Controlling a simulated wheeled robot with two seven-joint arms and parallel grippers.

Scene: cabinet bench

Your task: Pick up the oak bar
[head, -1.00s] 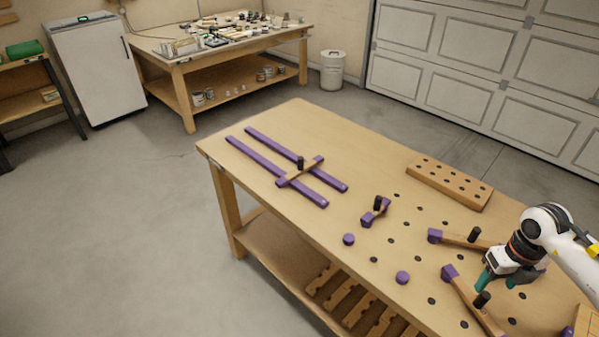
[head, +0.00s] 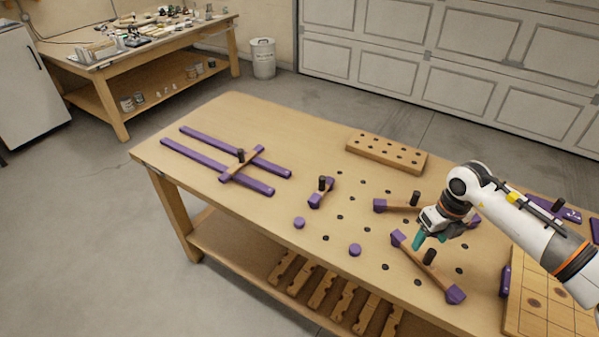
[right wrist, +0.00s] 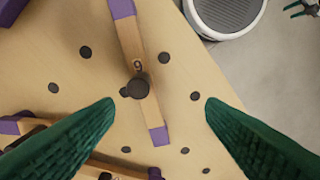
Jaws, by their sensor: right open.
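Several oak bars with purple ends and black knobs lie on the bench. The nearest oak bar (head: 416,258) slants across the pegboard holes. In the right wrist view an oak bar (right wrist: 133,45) marked 9 has a black knob (right wrist: 138,85) and lies on the bench top. My right gripper (head: 422,243), with green fingers, is over the bench close to the nearest bar's knob. In the right wrist view its fingers (right wrist: 160,103) are apart, on either side of the bar's lower purple end, with nothing between them. My left gripper is out of view.
Another bar (head: 398,206) lies just behind the gripper, partly hidden by it. A short bar (head: 321,192), a bar across two purple rails (head: 240,163), purple discs (head: 299,223) and a drilled wooden block (head: 386,152) stand farther left. A grid board (head: 520,318) lies at right.

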